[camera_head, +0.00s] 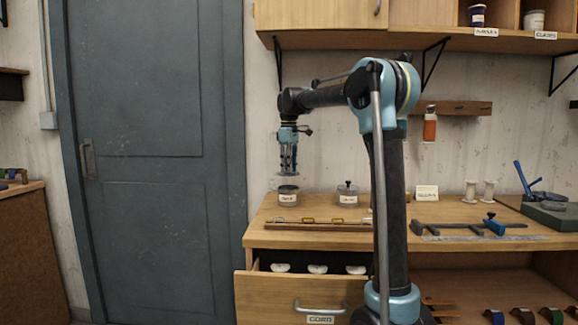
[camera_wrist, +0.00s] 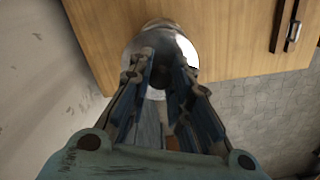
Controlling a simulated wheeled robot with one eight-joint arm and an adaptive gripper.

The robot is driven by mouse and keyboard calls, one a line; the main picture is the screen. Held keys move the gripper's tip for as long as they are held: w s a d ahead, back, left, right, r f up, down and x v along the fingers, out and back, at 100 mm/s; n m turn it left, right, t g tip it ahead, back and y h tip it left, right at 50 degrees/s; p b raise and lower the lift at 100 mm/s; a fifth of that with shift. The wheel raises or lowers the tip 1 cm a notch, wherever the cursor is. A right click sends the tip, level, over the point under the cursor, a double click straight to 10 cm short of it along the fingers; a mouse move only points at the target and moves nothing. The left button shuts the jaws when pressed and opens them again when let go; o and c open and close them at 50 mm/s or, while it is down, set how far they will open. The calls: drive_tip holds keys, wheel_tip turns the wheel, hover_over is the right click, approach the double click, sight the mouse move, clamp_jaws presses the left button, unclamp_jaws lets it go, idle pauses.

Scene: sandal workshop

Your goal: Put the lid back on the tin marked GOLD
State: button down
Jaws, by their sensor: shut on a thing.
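My gripper (camera_head: 288,160) hangs fingers down above the left end of the workbench. It is shut on a round metal lid (camera_head: 289,173), held about level and apart from the tin below. In the wrist view, my gripper's fingers (camera_wrist: 160,85) close in on the shiny round lid (camera_wrist: 178,38), which hides what lies under it. An open-looking tin (camera_head: 288,190) with a pale label stands on the bench just below the lid. A second tin (camera_head: 347,188), with a knobbed lid on, stands to its right. Both labels are too small to read surely.
A wooden strip with small yellow-marked pieces (camera_head: 308,221) lies in front of the tins. Below, an open drawer (camera_head: 290,289) holds several white things. A card (camera_head: 426,193), spools (camera_head: 470,190) and clamps (camera_head: 465,228) are further right. A wall shelf (camera_head: 330,37) is above.

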drive_tip(key=shift+s+a+f, duration=0.1)
drive_tip(key=shift+f, duration=2.35)
drive_tip(key=shift+f, duration=0.1)
idle(0.6)
drive_tip(key=c, duration=1.4)
unclamp_jaws()
drive_tip(key=o, duration=0.5)
drive_tip(key=shift+r, duration=3.5)
